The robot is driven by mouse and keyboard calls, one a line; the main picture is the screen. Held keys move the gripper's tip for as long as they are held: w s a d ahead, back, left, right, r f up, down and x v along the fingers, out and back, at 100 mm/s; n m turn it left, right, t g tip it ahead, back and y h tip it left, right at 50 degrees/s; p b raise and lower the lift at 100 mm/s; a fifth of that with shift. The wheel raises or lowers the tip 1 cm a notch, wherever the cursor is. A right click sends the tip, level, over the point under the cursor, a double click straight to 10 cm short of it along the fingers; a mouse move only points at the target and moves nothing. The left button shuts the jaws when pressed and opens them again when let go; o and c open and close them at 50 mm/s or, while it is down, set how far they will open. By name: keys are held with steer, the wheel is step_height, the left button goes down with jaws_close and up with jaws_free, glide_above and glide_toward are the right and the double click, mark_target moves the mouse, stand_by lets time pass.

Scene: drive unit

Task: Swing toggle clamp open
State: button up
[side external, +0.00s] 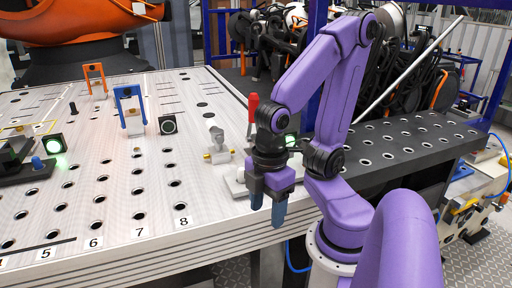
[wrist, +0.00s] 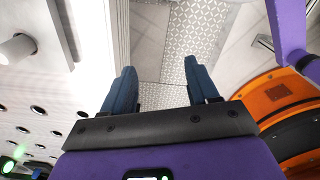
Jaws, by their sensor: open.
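The toggle clamp's red handle (side external: 253,106) stands upright near the right edge of the perforated table in the side view. The rest of the clamp is mostly hidden behind my gripper, so its linkage cannot be made out. A pale base plate (side external: 234,184) shows just left of my gripper. My gripper (side external: 268,212) points down at the table's front right edge, in front of and below the red handle, apart from it. In the wrist view my gripper (wrist: 162,80) has its two blue fingers spread, with only patterned floor between them.
A grey fixture with a brass-coloured pin (side external: 217,150) stands left of the clamp. A blue bracket (side external: 131,107), an orange bracket (side external: 95,79) and a black round-faced block (side external: 168,124) stand farther left. A dark perforated table (side external: 405,140) lies right. The front of the pale table is clear.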

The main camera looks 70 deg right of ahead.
steer(key=shift+o, duration=0.3)
steer(key=w+d+r+m, duration=0.2)
steer(key=w+r+m, duration=0.3)
steer(key=w, duration=0.5)
step_height(320, 180, up, 12)
steer(key=m, duration=1.6)
glide_above(254, 98)
steer(key=shift+w+a+r, duration=0.1)
steer(key=shift+a, duration=0.3)
steer(key=shift+d+m, duration=0.2)
steer(key=shift+m, duration=0.1)
steer(key=shift+f, duration=0.25)
step_height(254, 98, down, 8)
steer(key=shift+f, duration=0.2)
